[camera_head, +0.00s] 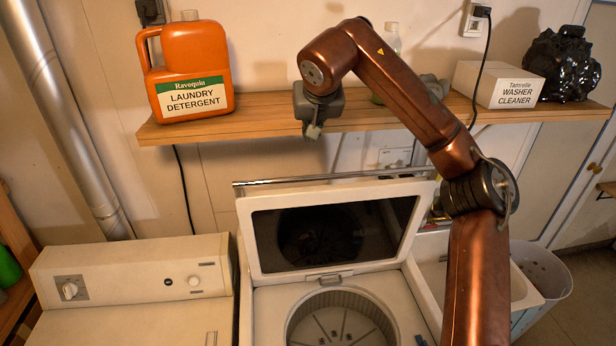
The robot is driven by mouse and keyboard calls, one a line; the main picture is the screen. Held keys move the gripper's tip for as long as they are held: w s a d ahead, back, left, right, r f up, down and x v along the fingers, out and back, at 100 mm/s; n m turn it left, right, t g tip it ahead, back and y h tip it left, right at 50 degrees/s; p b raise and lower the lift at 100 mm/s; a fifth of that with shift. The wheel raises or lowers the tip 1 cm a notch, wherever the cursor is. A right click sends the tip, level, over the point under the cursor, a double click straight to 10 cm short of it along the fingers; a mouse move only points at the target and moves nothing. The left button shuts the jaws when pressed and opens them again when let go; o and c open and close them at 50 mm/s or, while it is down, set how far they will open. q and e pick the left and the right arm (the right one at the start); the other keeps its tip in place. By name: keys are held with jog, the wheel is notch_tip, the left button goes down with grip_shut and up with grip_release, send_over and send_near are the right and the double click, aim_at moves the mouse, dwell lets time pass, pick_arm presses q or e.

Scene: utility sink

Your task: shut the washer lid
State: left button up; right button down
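The washer lid (247,237) stands raised and leans back behind the washer's opening. It has a pale frame, a dark glossy window and a small latch at its lower edge. Below it the washer (268,318) is open, and its round metal tub (340,325) shows. My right arm comes in from the lower right and bends over at the top. Its gripper (314,130) hangs pointing down in front of the shelf, above the lid and apart from it in the picture. Its fingers are small and seen edge-on, with nothing visible between them. My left gripper is out of view.
A wooden shelf (262,118) runs above the lid, holding an orange detergent jug (190,65), a white washer-cleaner box (490,85) and a black glossy object (562,65). A second appliance (130,275) stands left. A white bin (545,270) stands right.

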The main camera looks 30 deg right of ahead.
jog(key=f, duration=0.2)
send_over(309, 189)
jog(key=f, duration=0.9)
jog(key=shift+w+d+f, duration=0.15)
jog(key=shift+w+f, duration=0.05)
jog(key=shift+w, duration=0.15)
jog(key=shift+s+f, duration=0.1)
jog(key=shift+s, duration=0.25)
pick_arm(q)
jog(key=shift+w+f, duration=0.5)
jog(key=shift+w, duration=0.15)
pick_arm(e)
jog(key=shift+w, duration=0.1)
jog(key=shift+a, duration=0.2)
